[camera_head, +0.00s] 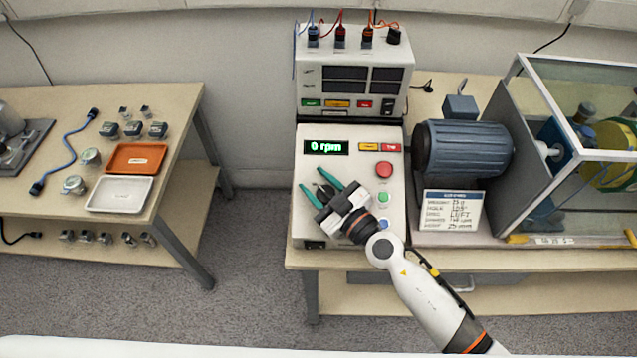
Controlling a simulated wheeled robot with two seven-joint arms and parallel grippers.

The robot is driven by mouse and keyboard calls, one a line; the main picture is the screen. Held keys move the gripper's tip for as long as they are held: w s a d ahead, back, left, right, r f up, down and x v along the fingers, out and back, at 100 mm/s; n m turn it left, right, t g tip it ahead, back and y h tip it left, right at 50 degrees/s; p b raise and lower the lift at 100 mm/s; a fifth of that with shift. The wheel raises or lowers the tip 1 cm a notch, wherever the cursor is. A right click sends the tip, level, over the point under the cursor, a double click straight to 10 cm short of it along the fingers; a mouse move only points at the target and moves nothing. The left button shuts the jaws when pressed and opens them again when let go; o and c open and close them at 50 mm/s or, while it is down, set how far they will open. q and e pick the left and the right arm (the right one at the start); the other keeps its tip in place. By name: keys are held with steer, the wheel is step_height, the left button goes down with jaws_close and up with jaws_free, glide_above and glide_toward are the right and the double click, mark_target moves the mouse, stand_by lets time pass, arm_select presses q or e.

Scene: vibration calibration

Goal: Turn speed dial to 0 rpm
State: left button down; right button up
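The control box (293,235) stands at the front left of the right table. Its display (326,147) reads "0 rpm" in green. The black speed dial (324,191) is on the box's lower left face, partly hidden by my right gripper. My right gripper (318,185) comes in from the lower right, with its two green fingers apart, one on either side of the dial. I cannot tell whether the fingers touch it. My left gripper is not in view.
A red button (384,169) and a green button (383,197) sit right of the dial. A blue motor (462,148), an info card (452,211) and a glass-sided enclosure (570,75) stand to the right. The left table (180,100) holds trays and sensors.

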steer(key=shift+s+f, duration=0.1)
jaws_close()
steer(key=shift+f+g, duration=0.1)
steer(key=shift+g, duration=0.2)
